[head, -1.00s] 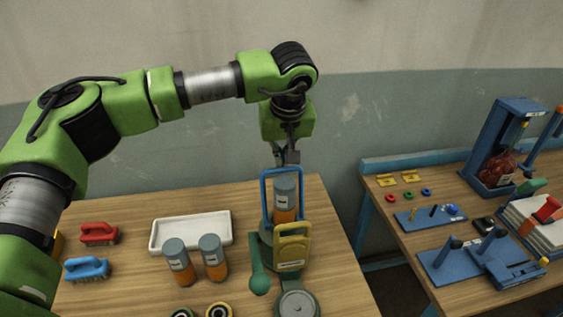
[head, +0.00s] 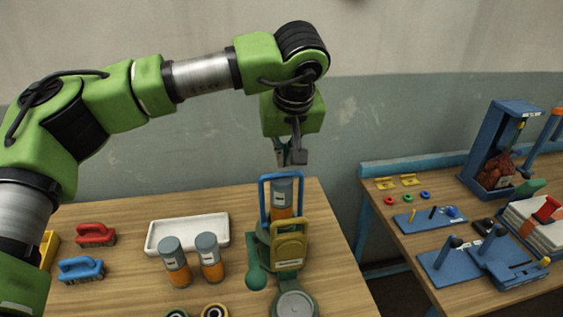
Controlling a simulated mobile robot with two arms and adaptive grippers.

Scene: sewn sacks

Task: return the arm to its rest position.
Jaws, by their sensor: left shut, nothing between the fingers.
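My left arm comes in from the left in the head view, and its gripper (head: 291,155) hangs pointing down at the back of the near table. The gripper is shut and empty. Just below it stands a green device with a blue frame (head: 265,200), a yellow handle part (head: 289,242) and a round grey plate (head: 295,304). A grey-topped orange cylinder (head: 282,193) stands inside the blue frame. The gripper appears above the frame and apart from it. My right gripper does not show.
The wooden table (head: 120,292) also holds a white tray (head: 188,234), two grey-and-orange cylinders (head: 174,262), a red brush (head: 95,235) and a blue brush (head: 81,269). A second table at right carries a blue press-like stand (head: 499,150) and blue fixtures (head: 447,265). A gap separates the tables.

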